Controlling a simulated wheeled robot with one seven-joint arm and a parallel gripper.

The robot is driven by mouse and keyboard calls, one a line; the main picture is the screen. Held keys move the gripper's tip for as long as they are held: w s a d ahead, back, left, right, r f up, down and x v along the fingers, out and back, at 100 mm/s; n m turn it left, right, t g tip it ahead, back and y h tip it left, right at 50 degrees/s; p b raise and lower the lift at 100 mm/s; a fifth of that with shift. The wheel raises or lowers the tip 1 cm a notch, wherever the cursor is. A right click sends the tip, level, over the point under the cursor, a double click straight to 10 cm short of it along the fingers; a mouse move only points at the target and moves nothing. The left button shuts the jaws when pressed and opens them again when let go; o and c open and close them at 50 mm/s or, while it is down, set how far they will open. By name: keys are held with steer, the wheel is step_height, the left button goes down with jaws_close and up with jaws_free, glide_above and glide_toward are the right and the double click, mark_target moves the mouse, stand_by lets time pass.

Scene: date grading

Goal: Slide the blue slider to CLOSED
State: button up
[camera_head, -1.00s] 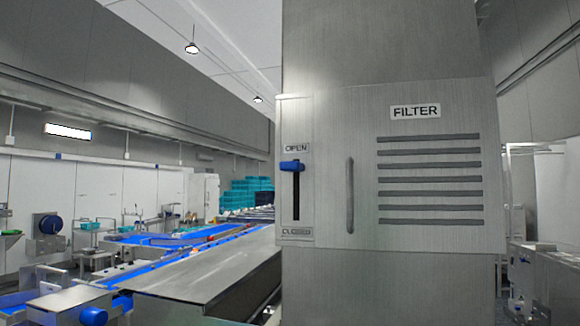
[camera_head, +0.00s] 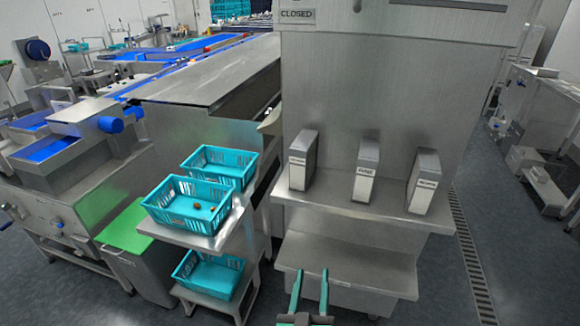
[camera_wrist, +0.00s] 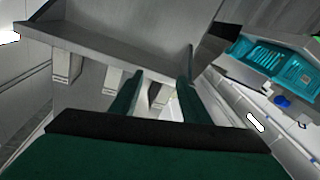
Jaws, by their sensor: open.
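The CLOSED label (camera_head: 296,14) shows at the top edge of the head view, on the metal cabinet (camera_head: 400,90). The blue slider and its slot are above that view now and cannot be seen. My gripper (camera_head: 310,280) is at the bottom of the head view, low in front of the cabinet's lower shelf and far below the label. Its two green fingers are apart with nothing between them. They also show in the wrist view (camera_wrist: 161,82), pointing toward grey metal surfaces. No slider shows in the wrist view.
An upper shelf (camera_head: 400,217) on the cabinet holds three grey labelled boxes. A lower shelf (camera_head: 350,262) juts out beneath it. Teal crates (camera_head: 190,205) stand on a rack at left. A conveyor line (camera_head: 215,75) lies behind.

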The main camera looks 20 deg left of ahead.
steer(key=w+a+r+t, duration=0.1)
steer(key=w+a+r, duration=0.3)
steer(key=r, duration=0.7)
steer(key=w+a+r+t, duration=0.1)
steer(key=w+a+r, duration=0.1)
steer(key=w+r, duration=0.65)
steer(key=w+a+r+t, duration=0.15)
steer(key=a+r, duration=0.25)
steer(key=r, duration=0.9)
steer(key=s+r+m+h, duration=0.1)
steer(key=s+r, duration=0.2)
steer(key=r, duration=0.9)
steer(key=s+r+m, duration=0.2)
steer(key=r, duration=0.9)
steer(key=s+r+m+h, duration=0.1)
steer(key=s+r, duration=0.2)
steer(key=r, duration=0.9)
steer(key=shift+t, duration=0.25)
steer(key=x, duration=1.1)
steer(key=shift+w+a, duration=0.1)
steer(key=shift+a, duration=0.1)
steer(key=shift+c, duration=0.7)
